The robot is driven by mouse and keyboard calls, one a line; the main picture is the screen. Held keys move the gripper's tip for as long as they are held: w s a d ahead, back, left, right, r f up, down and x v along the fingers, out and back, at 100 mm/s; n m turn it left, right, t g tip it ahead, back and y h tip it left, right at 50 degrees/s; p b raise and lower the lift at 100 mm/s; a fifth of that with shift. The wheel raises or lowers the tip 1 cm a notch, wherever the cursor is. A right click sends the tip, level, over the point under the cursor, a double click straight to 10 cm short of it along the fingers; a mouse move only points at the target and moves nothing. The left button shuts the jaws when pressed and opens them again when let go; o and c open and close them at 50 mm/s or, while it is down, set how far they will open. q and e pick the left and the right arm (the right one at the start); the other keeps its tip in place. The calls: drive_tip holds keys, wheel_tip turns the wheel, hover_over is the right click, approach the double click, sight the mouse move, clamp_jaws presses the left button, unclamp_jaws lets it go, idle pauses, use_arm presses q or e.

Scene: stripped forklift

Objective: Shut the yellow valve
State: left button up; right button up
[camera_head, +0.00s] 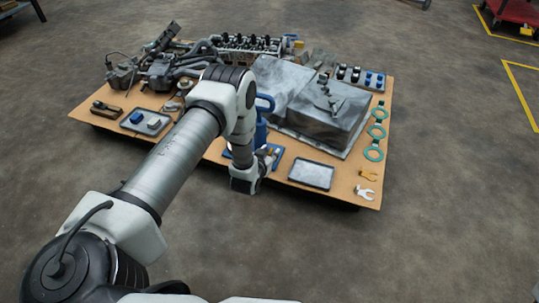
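No yellow valve can be clearly made out. My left arm comes in from the left, and its wrist is over the front edge of the brown table (225,158). My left gripper (268,156) is small and partly covered by the wrist, beside a blue fixture (262,130). The arm hides part of this fixture and whatever is behind it. Whether the fingers are open or touch anything cannot be told. A small yellow-orange piece (368,174) lies at the table's front right, apart from the gripper. My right gripper is out of view.
A large grey metal block (330,110) stands right of the fixture. An empty grey tray (311,174), green rings (374,153) and a white piece (364,191) lie along the front and right. Engine parts (160,70) crowd the back left. The floor in front is clear.

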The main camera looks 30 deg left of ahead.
use_arm(q)
clamp_jaws()
drive_tip(key=shift+r+m+h, duration=0.1)
drive_tip(key=shift+m+h, duration=0.2)
drive_tip(key=m+h+p, duration=0.2)
drive_tip(key=shift+s+a+t+h, duration=0.1)
drive_tip(key=shift+a+t+h, duration=0.2)
drive_tip(key=shift+h, duration=0.1)
drive_tip(key=m+h, duration=0.3)
drive_tip(key=shift+a+p, duration=0.1)
drive_tip(key=shift+p, duration=0.2)
drive_tip(key=shift+a+m+g+h, duration=0.1)
drive_tip(key=shift+m+g+h, duration=0.5)
drive_tip(key=shift+m+h, duration=0.3)
drive_tip(key=shift+f+m+g+h+b, duration=0.2)
drive_tip(key=shift+m+g+h+b, duration=0.35)
drive_tip(key=shift+m+h, duration=0.45)
drive_tip(key=m+g+h+b, duration=0.2)
drive_tip(key=shift+w+a+m+h, duration=0.15)
drive_tip(key=shift+w+m+h, duration=0.15)
drive_tip(key=shift+m, duration=0.1)
drive_tip(key=shift+m+g+h+b, duration=0.6)
drive_tip(key=shift+m+g, duration=0.1)
drive_tip(key=shift+g, duration=0.05)
drive_tip(key=shift+r, duration=0.15)
